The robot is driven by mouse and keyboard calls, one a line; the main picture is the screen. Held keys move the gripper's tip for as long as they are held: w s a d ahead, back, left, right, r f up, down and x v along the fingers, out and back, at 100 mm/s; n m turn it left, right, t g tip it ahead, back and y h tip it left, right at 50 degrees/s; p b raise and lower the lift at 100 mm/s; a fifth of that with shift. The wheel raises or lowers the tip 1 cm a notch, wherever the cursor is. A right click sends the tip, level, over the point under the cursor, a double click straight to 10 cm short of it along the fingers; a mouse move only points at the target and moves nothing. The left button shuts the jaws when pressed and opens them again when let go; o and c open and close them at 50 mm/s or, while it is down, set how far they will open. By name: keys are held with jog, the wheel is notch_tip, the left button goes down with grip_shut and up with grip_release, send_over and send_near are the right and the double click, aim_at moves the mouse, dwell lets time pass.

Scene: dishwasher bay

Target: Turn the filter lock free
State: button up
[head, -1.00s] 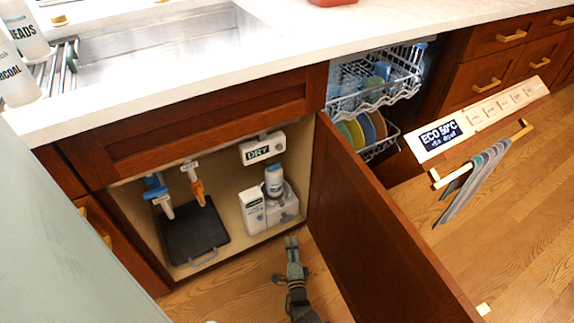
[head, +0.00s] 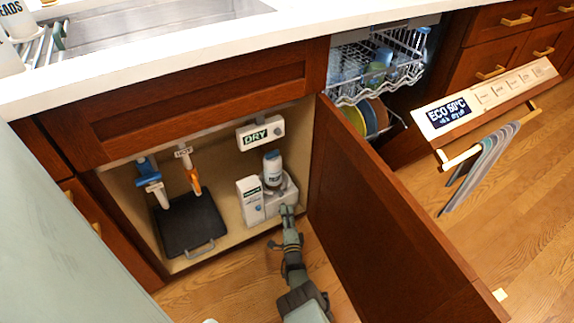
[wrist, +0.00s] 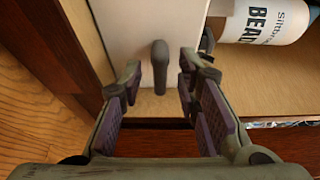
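A pale filter box (head: 285,198) stands at the right of the open cabinet under the sink. In the wrist view its pale face (wrist: 138,30) carries a short dark grey lever (wrist: 159,66), which looks like the filter lock and lines up with my fingers. My gripper (head: 288,210) is at the front of the box. In the wrist view my gripper (wrist: 160,80) is open, with one finger left and one right of the lever; I see gaps on both sides. The lever is hidden by my gripper in the head view.
A white carton (head: 250,201) is left of the box. The open cabinet door (head: 385,220) flanks my arm's right. A "DRY" unit (head: 261,134) hangs above.

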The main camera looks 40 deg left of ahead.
grip_shut()
jog(key=shift+f, duration=0.1)
dwell(0.4)
jog(key=n+g+y+b, duration=0.1)
jog(key=n+y+b, duration=0.1)
jog(key=n+b, duration=0.2)
jog(key=n+g+y+b, duration=0.1)
jog(key=n+y+b, duration=0.2)
jog(key=n, duration=0.7)
jog(key=w+n+g+y+b, duration=0.1)
jog(key=n+g+y+b, duration=0.1)
jog(key=n+b, duration=0.5)
jog(key=shift+d+f+n+y, duration=0.2)
jog(key=shift+f+n+y, duration=0.15)
jog(key=shift+n+y, duration=0.2)
jog(key=shift+n, duration=0.35)
